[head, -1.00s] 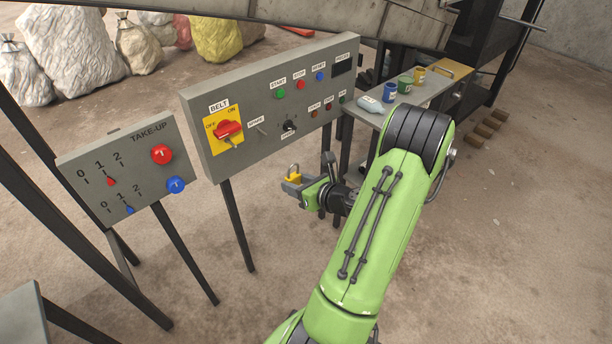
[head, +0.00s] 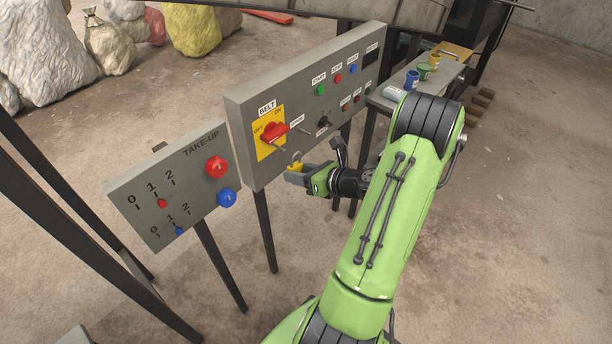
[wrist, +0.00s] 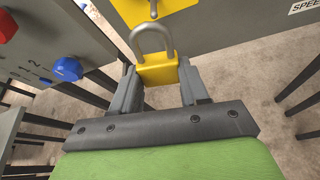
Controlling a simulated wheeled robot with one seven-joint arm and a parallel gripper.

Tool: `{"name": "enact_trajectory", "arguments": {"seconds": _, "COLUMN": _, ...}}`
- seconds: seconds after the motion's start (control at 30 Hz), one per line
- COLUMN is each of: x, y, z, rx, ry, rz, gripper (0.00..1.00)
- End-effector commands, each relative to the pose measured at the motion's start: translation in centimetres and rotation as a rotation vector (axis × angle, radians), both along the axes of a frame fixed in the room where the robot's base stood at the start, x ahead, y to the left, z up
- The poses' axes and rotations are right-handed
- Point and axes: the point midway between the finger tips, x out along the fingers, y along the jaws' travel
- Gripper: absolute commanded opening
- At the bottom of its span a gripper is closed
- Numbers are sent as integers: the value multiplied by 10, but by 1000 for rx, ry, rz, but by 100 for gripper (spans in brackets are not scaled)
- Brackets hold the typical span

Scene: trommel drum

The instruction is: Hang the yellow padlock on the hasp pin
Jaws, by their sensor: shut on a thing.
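The yellow padlock (wrist: 158,72) is between the two fingers of my gripper (wrist: 160,88), which is shut on its body. Its grey shackle points up and away from the gripper in the wrist view. In the head view the padlock (head: 296,166) and my gripper (head: 300,175) are in front of the lower edge of the belt panel. The red belt switch (head: 273,133) sits on a yellow plate (head: 262,148) above and left of the padlock. A grey pin (wrist: 153,8) shows beyond the shackle in the wrist view, apart from it. The pin's tip shows near the switch.
The grey belt panel (head: 240,120) carries several buttons and knobs. The take-up panel (head: 140,205) with a red and a blue knob stands to the left. A shelf (head: 440,82) with several cups is at the back right. Open floor lies in front.

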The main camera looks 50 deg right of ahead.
Motion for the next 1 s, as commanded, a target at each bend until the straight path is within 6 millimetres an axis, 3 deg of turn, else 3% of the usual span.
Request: {"name": "enact_trajectory", "arguments": {"seconds": 1.0, "x": 66, "y": 2, "z": -9, "rx": 1, "ry": -2, "rz": 0, "gripper": 10}}
